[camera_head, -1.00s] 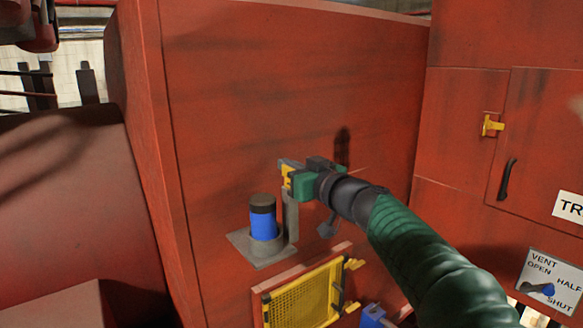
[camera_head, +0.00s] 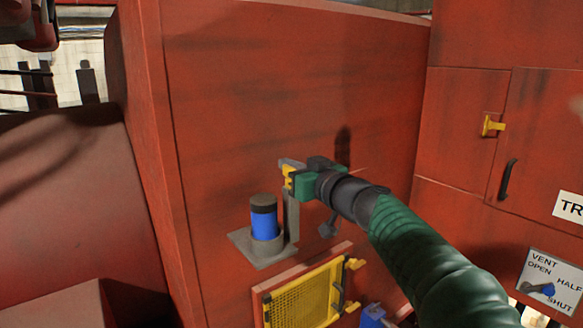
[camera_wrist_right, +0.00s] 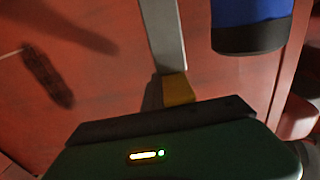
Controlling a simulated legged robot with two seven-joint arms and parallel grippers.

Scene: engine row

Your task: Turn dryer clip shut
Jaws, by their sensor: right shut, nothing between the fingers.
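The dryer is a blue cylinder with a dark cap (camera_head: 264,219), upright in a grey bracket on the red wall. A grey post (camera_head: 291,220) rises beside it, with the small yellow clip (camera_head: 287,174) and a grey piece at its top. My right gripper (camera_head: 297,181) is shut at the clip, with nothing held between its fingers. Its fingers partly hide the clip, and I cannot tell whether they touch it. In the right wrist view, the yellow clip (camera_wrist_right: 178,89) sits at the end of the grey post, right at the gripper's edge. My left gripper is not in view.
A yellow mesh door (camera_head: 305,298) in a frame is below the dryer. A red cabinet with a yellow latch (camera_head: 491,126), a black handle (camera_head: 508,180) and a vent dial plate (camera_head: 549,280) stands at the right. The wall above the dryer is bare.

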